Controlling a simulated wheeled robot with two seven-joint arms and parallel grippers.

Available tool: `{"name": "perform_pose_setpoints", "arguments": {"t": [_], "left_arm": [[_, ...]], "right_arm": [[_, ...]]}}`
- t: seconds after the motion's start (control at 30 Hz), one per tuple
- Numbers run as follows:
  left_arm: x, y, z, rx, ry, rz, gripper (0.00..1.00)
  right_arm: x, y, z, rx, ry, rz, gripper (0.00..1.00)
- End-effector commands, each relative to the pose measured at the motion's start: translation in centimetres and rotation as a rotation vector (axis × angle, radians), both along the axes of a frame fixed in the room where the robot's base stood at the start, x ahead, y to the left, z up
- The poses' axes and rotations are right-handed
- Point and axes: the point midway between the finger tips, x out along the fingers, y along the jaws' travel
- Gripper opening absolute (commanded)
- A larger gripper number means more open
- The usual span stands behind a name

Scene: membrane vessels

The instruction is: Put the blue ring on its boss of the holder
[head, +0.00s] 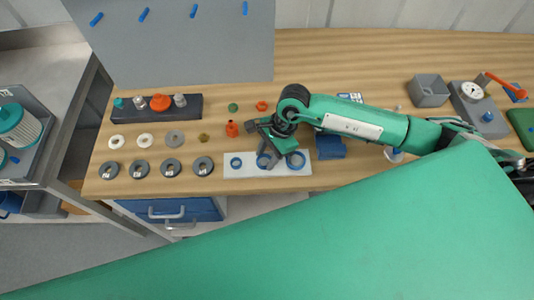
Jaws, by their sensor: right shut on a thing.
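A white strip (253,172) lies near the table's front edge. A blue ring (236,162) is at its left part and a larger blue ring (296,160) at its right part. Between them another blue ring (264,161) shows just below my right gripper (267,146), partly covered by it. My right gripper is shut on this middle ring, over the strip; the fingertips are small and partly hidden by the hand, and I cannot tell whether the ring touches the strip. I cannot tell which part is the holder's boss. My left gripper is not in view.
A dark block (190,113) with several fittings stands at the back left. Several dark discs (171,168) and pale rings (145,141) lie in front of it. A blue block (330,147) sits right of the strip. A grey box (430,91) and gauge unit (480,112) stand far right.

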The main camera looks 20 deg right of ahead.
Motion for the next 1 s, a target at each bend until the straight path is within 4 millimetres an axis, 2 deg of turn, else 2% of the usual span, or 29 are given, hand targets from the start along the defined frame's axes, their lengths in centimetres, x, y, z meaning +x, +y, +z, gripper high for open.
{"name": "perform_pose_setpoints", "arguments": {"t": [0.03,0.13,0.17,0.43,0.57,0.67,1.0], "left_arm": [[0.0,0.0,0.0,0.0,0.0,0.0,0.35],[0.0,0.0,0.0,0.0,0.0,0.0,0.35],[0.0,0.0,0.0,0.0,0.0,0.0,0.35],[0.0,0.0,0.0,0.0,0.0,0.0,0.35],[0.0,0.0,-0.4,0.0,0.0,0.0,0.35],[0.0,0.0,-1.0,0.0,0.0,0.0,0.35],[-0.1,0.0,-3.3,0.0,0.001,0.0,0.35]], "right_arm": [[0.0,0.0,0.0,0.0,0.0,0.0,0.43],[0.0,0.0,0.0,0.0,0.0,0.0,0.63],[0.0,0.0,0.0,0.0,0.0,0.0,0.65],[0.0,0.0,0.1,0.0,0.0,0.0,0.65],[0.2,-0.4,0.8,0.0,-0.002,-0.001,0.65],[0.3,-1.0,2.2,-0.001,-0.004,-0.001,0.65],[1.1,-3.9,9.2,-0.002,-0.005,-0.002,0.65]]}}
